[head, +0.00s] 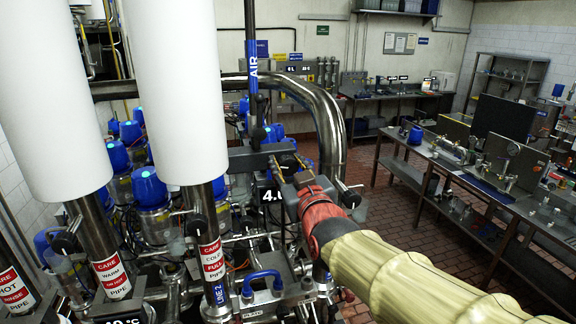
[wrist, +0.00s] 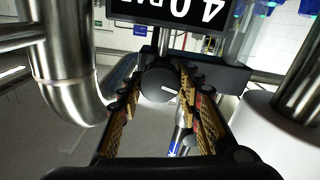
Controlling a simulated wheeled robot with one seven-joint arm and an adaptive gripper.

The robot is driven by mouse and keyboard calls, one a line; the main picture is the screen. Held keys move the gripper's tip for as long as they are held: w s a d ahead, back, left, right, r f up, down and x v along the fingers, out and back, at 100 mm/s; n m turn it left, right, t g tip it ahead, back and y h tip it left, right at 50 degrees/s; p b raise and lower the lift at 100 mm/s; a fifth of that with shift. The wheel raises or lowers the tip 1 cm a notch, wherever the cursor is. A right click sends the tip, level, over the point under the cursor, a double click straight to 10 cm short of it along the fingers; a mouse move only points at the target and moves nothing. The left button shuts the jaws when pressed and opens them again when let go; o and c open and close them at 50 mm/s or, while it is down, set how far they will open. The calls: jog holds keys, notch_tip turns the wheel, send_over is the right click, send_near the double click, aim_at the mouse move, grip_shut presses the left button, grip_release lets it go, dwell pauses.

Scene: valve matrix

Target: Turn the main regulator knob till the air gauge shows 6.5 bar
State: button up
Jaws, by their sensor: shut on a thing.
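The main regulator knob (wrist: 158,86) is a dark round knob with a short white mark line, seen in the wrist view below a dark regulator body. My gripper (wrist: 162,77) has a finger on each side of the knob and is shut on it. In the head view my gripper (head: 284,166) reaches into the pipework under the blue AIR pipe (head: 252,62), and the knob cannot be made out there. The air gauge is a black display (wrist: 172,12) with white digits, upside down in the wrist view, reading 4.0 bar. In the head view the gauge (head: 270,196) is partly hidden by my gripper.
A large bent steel pipe (wrist: 62,65) stands left of my fingers in the wrist view. White-clad pipes (head: 172,90) rise at the left of the head view, with blue-capped valves (head: 149,187) nearby. Benches (head: 470,176) stand at right across the red tiled floor.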

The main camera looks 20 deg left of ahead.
jog(key=shift+f+m+b, duration=0.1)
jog(key=shift+m+b, duration=0.4)
jog(key=shift+b, duration=0.5)
jog(key=m+b, duration=0.2)
jog(key=b, duration=0.1)
jog(key=shift+f+b, duration=0.15)
jog(key=shift+b, duration=0.25)
jog(key=m+b, duration=0.3)
jog(key=b, duration=0.1)
jog(key=shift+d+m+b, duration=0.1)
jog(key=shift+m+b, duration=0.2)
jog(key=shift+b, duration=0.1)
jog(key=m+b, duration=0.2)
jog(key=m, duration=0.1)
jog(key=shift+w+m+b, duration=0.1)
jog(key=shift+m+b, duration=0.2)
jog(key=shift+b, duration=0.1)
jog(key=shift+m+b, duration=0.75)
jog(key=shift+m, duration=1.55)
jog(key=o, duration=1.2)
